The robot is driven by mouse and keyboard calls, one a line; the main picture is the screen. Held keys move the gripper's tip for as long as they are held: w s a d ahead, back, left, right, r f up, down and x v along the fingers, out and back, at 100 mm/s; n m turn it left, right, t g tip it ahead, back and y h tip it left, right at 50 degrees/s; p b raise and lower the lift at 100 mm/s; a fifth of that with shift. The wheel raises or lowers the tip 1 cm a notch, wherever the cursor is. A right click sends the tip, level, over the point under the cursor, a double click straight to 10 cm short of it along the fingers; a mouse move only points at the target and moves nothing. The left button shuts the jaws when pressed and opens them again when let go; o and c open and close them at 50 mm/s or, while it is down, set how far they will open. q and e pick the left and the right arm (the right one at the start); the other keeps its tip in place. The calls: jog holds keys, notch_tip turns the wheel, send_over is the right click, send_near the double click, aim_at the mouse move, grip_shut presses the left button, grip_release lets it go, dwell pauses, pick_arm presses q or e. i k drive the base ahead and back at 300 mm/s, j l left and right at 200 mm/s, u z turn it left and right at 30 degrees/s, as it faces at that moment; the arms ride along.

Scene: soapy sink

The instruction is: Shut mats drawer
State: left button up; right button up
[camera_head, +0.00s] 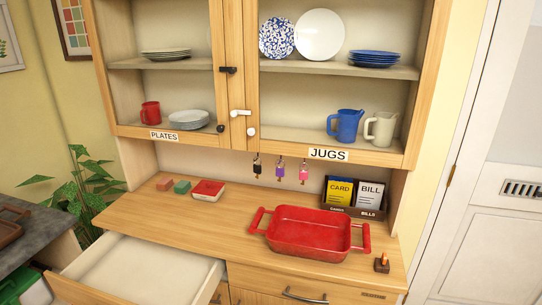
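An open drawer (150,262) sticks out from the left part of the wooden sideboard (215,225). Its white inside looks empty where I can see it. Its wooden front (85,290) is partly cut off by the bottom edge of the view, and I see no label on it. Beside it on the right, another drawer (270,286) with a dark bar handle is shut. It has a small label too small to read. Neither of my grippers is in view.
A red baking dish (306,232) stands on the sideboard top, with small blocks and a red box (208,190) to its left. A holder marked cards and bills (353,197) is behind. A plant (85,195) and dark counter (35,240) are left of the drawer.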

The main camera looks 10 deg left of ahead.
aim_at(117, 269)
jog(key=u, duration=1.7)
